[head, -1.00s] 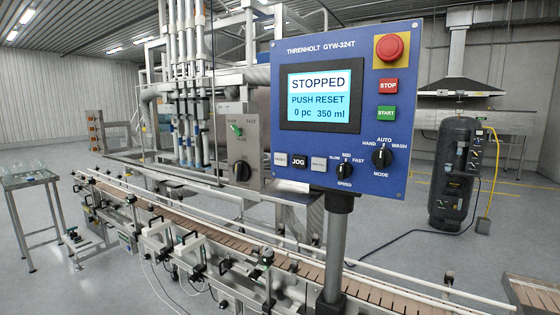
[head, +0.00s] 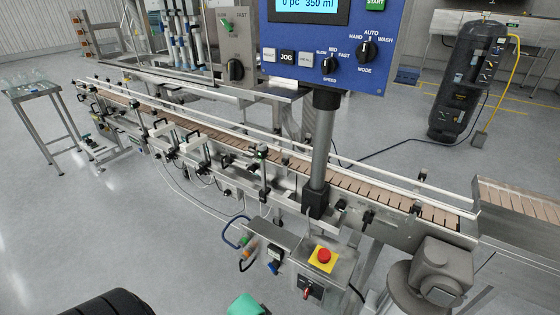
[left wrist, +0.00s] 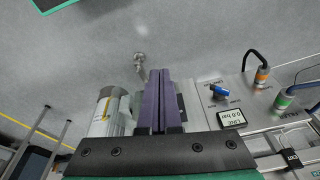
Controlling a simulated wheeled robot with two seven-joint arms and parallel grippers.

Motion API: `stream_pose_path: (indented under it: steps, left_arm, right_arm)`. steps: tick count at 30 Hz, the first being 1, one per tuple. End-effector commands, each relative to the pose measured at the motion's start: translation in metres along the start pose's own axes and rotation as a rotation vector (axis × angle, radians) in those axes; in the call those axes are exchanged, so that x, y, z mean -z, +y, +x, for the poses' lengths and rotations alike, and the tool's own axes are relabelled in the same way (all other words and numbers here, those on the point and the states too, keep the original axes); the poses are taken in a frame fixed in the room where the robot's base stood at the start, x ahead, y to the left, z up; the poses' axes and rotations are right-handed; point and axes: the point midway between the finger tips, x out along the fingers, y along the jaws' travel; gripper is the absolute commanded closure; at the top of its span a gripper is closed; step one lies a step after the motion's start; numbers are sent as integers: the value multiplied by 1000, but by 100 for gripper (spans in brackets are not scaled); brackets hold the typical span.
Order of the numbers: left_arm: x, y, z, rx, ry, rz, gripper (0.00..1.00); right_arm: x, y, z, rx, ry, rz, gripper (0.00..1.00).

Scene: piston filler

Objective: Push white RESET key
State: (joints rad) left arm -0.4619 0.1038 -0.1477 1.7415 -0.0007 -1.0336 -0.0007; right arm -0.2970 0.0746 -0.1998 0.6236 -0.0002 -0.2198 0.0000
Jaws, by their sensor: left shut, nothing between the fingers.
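The blue control panel (head: 350,80) hangs on a grey post in the head view, its upper part cut off by the picture's top edge. On its lower left are two small white keys, a left one (head: 269,55) and a right one (head: 306,60), with the black JOG key (head: 288,57) between them. The white keys' lettering is too small to read surely. My left gripper (left wrist: 155,72) shows in the left wrist view, its purple fingers shut and empty, away from the panel. My right gripper is not in view.
A conveyor (head: 250,157) runs below the panel. A yellow box with a red button (head: 323,256) sits under its front edge. The left wrist view shows a small pressure display (left wrist: 231,116) and blue knob (left wrist: 219,92) beside the fingers. Two dark knobs (head: 330,65) are right of the keys.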

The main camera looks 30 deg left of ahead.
Motion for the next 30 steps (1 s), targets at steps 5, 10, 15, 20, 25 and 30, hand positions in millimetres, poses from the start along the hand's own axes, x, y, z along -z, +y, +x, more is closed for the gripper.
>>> stream_pose_path:
  steps: [5, 10, 15, 20, 25, 30]
  left_arm:
    - [55, -14, -72, 25, 98, -14, 100]
    - [108, -37, -134, 69, 245, -36, 100]
    - [164, -68, -191, 135, 435, -64, 100]
    - [214, -99, -244, 206, 637, -92, 100]
    - [261, -135, -306, 288, 861, -125, 100]
    - [297, -171, -374, 380, 1093, -162, 100]
  right_arm:
    - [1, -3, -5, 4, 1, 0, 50]
    - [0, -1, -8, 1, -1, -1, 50]
    - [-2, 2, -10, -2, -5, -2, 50]
    - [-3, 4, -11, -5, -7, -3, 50]
    - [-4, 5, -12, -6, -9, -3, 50]
    - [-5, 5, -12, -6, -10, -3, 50]
